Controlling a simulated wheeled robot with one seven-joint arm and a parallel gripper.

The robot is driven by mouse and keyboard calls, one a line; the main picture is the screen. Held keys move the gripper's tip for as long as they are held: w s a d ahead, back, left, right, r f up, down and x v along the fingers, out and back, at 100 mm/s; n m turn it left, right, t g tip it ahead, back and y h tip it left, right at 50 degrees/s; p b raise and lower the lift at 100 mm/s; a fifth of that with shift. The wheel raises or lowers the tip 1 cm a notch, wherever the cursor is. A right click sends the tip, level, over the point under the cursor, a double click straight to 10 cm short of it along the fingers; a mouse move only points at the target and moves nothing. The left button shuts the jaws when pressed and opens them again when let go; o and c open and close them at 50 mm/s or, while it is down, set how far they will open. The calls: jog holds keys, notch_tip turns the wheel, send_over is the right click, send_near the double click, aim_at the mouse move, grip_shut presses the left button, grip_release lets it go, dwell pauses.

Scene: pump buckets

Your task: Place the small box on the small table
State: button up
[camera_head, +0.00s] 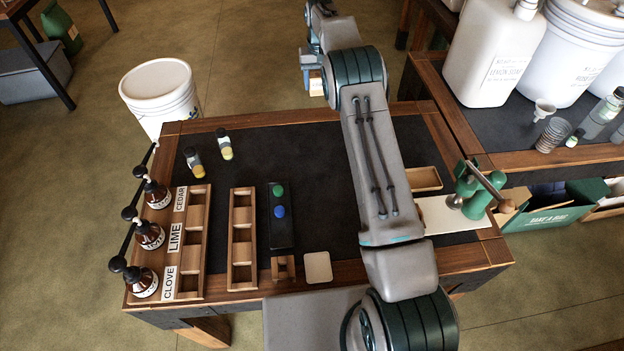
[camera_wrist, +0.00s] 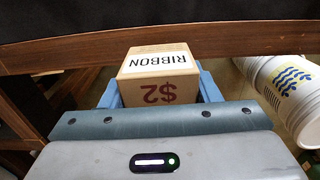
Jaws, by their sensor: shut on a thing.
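My gripper (camera_wrist: 157,88) is shut on a small tan box (camera_wrist: 158,62), with its blue fingers on either side. The box has a white "RIBBON" label and "$2" on it, upside down in the wrist view. In the head view the small box (camera_head: 316,86) shows as a small tan patch at the end of my arm, beyond the far edge of the dark-topped table (camera_head: 320,150). My fingers are mostly hidden there. A wooden table edge (camera_wrist: 60,52) crosses the wrist view behind the box. Which table is the small one I cannot tell.
A white bucket (camera_head: 160,90) stands by the table's far left corner; a bucket (camera_wrist: 290,90) shows in the wrist view. Pump bottles (camera_head: 150,235) and wooden trays (camera_head: 190,250) fill the left side. The right table (camera_head: 480,125) holds jugs and buckets. The middle table's far centre is clear.

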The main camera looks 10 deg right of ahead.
jog(key=shift+w+r, duration=0.2)
jog(key=shift+w, duration=0.4)
jog(key=p, duration=0.1)
send_over(331, 138)
notch_tip(331, 138, down, 7)
jog(key=shift+w+r, duration=0.1)
notch_tip(331, 138, down, 4)
jog(key=shift+r+p, duration=0.2)
jog(key=shift+p, duration=0.35)
jog(key=shift+f, duration=0.3)
jog(key=shift+f+b, duration=0.25)
jog(key=shift+b, duration=0.05)
jog(key=o, duration=1)
jog(key=shift+r, duration=0.1)
jog(key=shift+r, duration=0.1)
